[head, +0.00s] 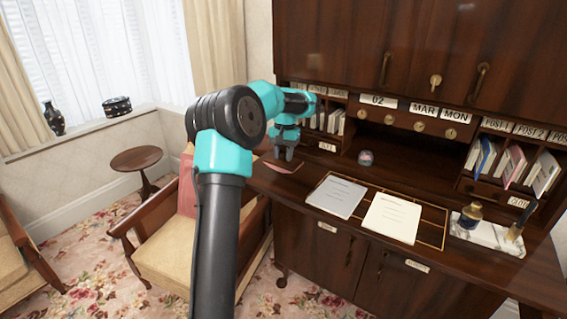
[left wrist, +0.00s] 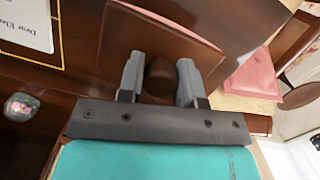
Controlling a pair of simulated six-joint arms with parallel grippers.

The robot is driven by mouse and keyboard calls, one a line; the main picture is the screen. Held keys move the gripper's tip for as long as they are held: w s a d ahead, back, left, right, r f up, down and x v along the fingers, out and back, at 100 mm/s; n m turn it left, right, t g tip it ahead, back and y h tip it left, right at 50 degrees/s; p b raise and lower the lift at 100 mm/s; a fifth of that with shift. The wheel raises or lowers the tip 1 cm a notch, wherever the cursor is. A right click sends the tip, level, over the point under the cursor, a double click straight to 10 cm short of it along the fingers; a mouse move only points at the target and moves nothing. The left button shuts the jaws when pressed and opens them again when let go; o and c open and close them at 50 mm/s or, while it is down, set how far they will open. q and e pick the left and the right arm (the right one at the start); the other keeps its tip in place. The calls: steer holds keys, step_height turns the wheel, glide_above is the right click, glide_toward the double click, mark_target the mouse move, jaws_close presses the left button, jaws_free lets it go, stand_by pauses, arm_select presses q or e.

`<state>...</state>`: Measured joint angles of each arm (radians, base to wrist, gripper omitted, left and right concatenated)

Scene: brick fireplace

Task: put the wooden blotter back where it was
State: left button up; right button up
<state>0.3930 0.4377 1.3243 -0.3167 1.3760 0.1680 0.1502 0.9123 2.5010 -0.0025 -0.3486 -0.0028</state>
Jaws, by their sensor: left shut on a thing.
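In the left wrist view, the two grey fingers of my left gripper (left wrist: 160,85) are shut on the knob, one on each side. In the head view my left gripper (head: 285,152) points down over the left end of the desk, and part of the blotter (head: 285,166) shows just under it. I cannot tell whether the blotter touches the desk top. My right gripper is in neither view.
A glass paperweight (head: 366,157) stands right of the gripper. A grey booklet (head: 337,196) and a cream sheet (head: 391,217) lie on the writing area. A marble inkstand (head: 487,233) is at the right. An armchair (head: 165,252) stands by the desk's left end.

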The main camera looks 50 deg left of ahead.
mark_target(284, 160)
arm_select(q)
steer(key=shift+w+a+f, duration=0.1)
steer(key=shift+f, duration=1.7)
steer(key=shift+f, duration=0.15)
steer(key=o, duration=1)
step_height(284, 160, up, 12)
steer(key=w, duration=0.1)
steer(key=shift+w+a, duration=0.15)
steer(key=shift+a, duration=0.2)
steer(key=shift+r, duration=0.2)
